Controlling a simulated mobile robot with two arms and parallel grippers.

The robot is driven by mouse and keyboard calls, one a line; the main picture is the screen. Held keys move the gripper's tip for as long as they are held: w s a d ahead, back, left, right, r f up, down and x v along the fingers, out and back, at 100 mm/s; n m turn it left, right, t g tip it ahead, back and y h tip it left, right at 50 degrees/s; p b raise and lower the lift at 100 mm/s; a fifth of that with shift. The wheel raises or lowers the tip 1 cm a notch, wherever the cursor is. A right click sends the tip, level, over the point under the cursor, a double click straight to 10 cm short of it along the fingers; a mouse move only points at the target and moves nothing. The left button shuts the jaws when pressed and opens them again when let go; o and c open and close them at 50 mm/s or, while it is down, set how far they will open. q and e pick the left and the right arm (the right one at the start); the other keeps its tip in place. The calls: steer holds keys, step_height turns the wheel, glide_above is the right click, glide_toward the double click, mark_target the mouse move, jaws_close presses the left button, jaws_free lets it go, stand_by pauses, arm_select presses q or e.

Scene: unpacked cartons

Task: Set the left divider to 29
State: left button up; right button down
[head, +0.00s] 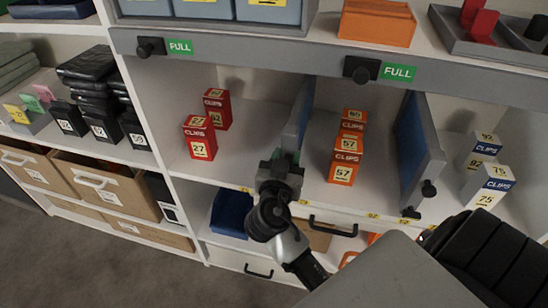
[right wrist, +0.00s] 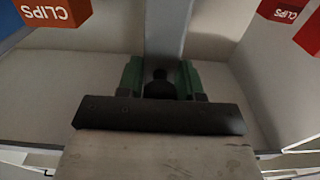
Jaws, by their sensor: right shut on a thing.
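The left divider (head: 302,112) is a blue-grey upright panel on the shelf, between the red and the orange CLIPS boxes. My right gripper (head: 280,172) is at its front end, shut on its dark knob. The right wrist view shows the green-padded fingers (right wrist: 163,80) on either side of the dark knob (right wrist: 158,86), with the divider (right wrist: 168,30) running away behind. Small yellow number labels (head: 303,201) line the shelf edge; their numbers are too small to read. The gripper hides the edge under the divider. My left gripper is not in view.
Red boxes (head: 200,138) stand left of the divider, orange boxes (head: 344,160) right of it, with clear shelf on both sides. A second divider (head: 414,145) with a black knob (head: 429,189) stands further right, then white-blue boxes (head: 487,186).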

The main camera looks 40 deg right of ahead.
arm_select(q)
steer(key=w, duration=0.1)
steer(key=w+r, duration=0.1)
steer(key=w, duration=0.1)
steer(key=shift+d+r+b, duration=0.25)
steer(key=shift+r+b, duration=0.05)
steer(key=shift+b, duration=0.05)
arm_select(e)
steer(key=s+d, duration=0.1)
steer(key=s, duration=0.1)
steer(key=s+d, duration=0.2)
steer(key=shift+d+f, duration=0.1)
steer(key=shift+d, duration=0.15)
steer(key=c, duration=1.1)
jaws_free()
steer(key=shift+s, duration=0.1)
steer(key=shift+o, duration=1.4)
steer(key=shift+s+d, duration=0.15)
